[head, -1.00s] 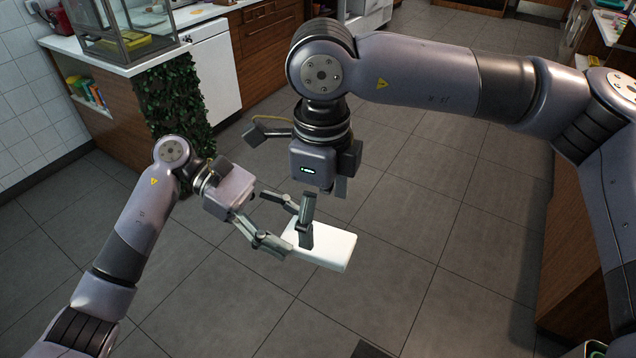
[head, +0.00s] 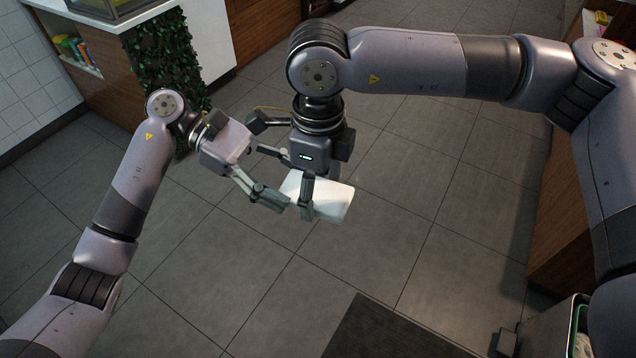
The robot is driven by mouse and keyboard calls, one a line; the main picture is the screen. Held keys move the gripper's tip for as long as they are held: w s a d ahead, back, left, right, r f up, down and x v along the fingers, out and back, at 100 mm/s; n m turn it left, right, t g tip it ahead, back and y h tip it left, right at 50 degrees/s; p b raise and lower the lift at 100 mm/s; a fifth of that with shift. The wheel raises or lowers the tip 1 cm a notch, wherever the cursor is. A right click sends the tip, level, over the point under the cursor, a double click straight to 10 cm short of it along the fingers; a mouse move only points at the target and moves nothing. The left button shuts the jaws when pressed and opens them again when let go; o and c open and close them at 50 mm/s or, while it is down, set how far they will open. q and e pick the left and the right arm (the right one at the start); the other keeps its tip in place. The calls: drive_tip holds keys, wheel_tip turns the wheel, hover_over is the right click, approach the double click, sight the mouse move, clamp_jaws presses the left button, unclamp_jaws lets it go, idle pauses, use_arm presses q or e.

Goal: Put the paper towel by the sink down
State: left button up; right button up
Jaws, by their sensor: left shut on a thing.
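The paper towel is a white, flat block-like bundle (head: 330,201), near the middle of the head view. My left gripper (head: 303,204) is shut on its left side and holds it above the floor. My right gripper (head: 297,156) is just behind and above the towel, its fingers spread wide. It looks empty, though its far-side finger is partly hidden. The two grippers overlap in the picture, and I cannot tell whether they touch. No sink shows in this view.
A wood-panelled counter (head: 107,76) with leafy greenery (head: 165,70) stands at the upper left. A wooden cabinet (head: 556,225) is on the right. A dark floor mat (head: 385,332) and an open bin (head: 553,330) are at the bottom. The tiled floor between is clear.

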drive_tip(key=c, duration=0.8)
use_arm(q)
drive_tip(key=o, duration=0.9)
